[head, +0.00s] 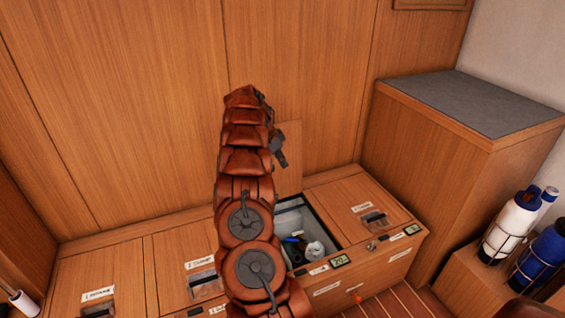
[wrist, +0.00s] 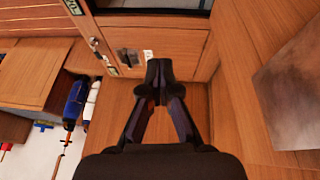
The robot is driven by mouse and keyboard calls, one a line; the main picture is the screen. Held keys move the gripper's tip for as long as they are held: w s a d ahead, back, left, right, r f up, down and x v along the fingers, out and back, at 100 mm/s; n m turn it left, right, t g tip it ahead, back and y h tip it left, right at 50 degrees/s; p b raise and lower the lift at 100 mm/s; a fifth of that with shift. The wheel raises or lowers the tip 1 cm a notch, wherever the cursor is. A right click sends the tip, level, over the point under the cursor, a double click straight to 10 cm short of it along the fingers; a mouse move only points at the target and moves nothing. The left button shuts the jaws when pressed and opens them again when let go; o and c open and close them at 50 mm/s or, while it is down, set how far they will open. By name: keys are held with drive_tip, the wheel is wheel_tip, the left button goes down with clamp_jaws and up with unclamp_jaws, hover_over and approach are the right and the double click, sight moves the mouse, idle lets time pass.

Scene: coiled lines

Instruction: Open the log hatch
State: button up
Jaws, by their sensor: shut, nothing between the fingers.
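A row of wooden locker hatches runs along the wall in the head view. One hatch lid (head: 291,135) stands raised, and its bin (head: 318,228) is open with several items inside. To its right is a closed hatch (head: 345,197) with a short label and a recessed latch (head: 375,219); this hatch also shows in the wrist view (wrist: 170,48). The labels are too small to read surely, so I cannot tell which one is the log hatch. My gripper (head: 280,152) is beside the raised lid, partly hidden by my arm. In the wrist view my gripper (wrist: 158,70) is shut and empty.
Two more closed hatches, the far left one (head: 100,272) and its neighbour (head: 170,250), lie left of my arm. A tall cabinet (head: 425,150) stands at the right. White and blue bottles (head: 510,225) sit in holders at the right edge.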

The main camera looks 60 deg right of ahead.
drive_tip(key=o, duration=0.5)
drive_tip(key=shift+c, duration=0.2)
drive_tip(key=shift+r, duration=0.15)
drive_tip(key=v, duration=1.1)
drive_tip(key=shift+w+a+r, duration=0.15)
drive_tip(key=shift+a+r, duration=0.05)
drive_tip(key=shift+r, duration=0.05)
